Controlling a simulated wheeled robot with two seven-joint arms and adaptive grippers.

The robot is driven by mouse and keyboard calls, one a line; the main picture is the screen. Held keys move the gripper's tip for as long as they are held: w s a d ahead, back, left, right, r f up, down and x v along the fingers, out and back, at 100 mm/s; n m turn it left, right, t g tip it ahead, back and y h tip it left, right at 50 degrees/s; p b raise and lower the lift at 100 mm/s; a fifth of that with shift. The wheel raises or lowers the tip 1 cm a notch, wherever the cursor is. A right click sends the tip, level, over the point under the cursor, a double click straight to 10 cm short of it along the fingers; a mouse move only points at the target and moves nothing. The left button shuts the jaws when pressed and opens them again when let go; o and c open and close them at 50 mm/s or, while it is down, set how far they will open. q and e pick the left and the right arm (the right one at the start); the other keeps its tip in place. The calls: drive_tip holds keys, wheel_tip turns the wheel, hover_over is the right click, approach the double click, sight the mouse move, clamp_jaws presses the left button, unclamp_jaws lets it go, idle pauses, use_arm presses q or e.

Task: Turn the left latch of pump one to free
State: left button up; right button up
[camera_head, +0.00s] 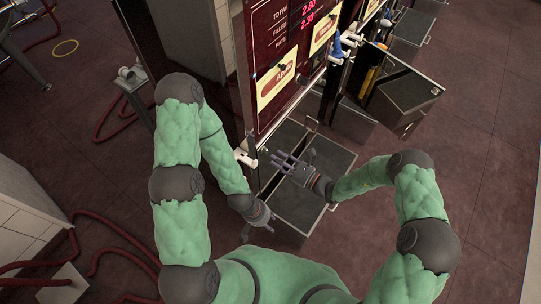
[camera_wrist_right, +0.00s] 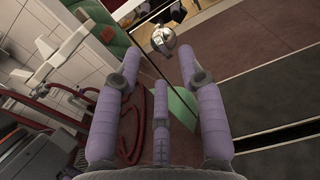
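The pump (camera_head: 290,60) has a dark red front with a lit price display and pale labels. A small white fitting (camera_head: 245,157) sits at its lower left corner; I cannot tell whether it is the left latch or how it is turned. My right gripper (camera_head: 286,160) is in front of the pump's lower edge, over the open grey bin, right of that fitting. Its fingers are spread and empty in the right wrist view (camera_wrist_right: 160,90). A shiny rounded metal piece (camera_wrist_right: 164,38) shows beyond them, apart from the fingers. My left gripper (camera_head: 264,224) is lower, by the bin's near left side; its finger opening is unclear.
The open grey bin (camera_head: 335,163) stands below the pump. Another dark box (camera_head: 405,97) juts out farther right, below blue and yellow nozzles. Red hoses (camera_head: 110,230) lie on the floor at left. The tiled floor at right (camera_head: 490,150) is clear.

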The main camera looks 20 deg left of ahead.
sight(268, 153)
drive_tip(key=shift+b+x, duration=0.4)
drive_tip(key=shift+x, duration=1.6)
clamp_jaws()
